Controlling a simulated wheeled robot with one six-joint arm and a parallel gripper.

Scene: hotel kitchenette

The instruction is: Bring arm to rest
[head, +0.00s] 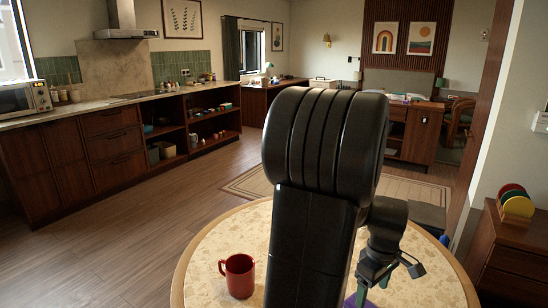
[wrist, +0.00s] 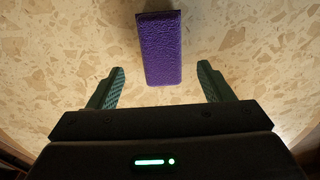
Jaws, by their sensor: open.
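My arm rises in front of the round table (head: 215,240) in the head view and hides much of its top. My gripper (wrist: 161,72) is open in the wrist view, its two green fingers spread wide with nothing held between them. A purple textured block (wrist: 161,45) lies on the speckled tabletop (wrist: 70,45), centred ahead of the fingers. Its near end reaches into the gap between the fingertips, apart from both. In the head view only a bit of purple shows at the bottom edge beside my arm.
A red mug (head: 238,276) stands on the table, left of my arm. A dark wood cabinet with a rack of coloured discs (head: 516,203) stands at the right. A kitchen counter (head: 110,100) with a microwave (head: 22,98) runs along the left. The wooden floor (head: 100,240) left of the table is clear.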

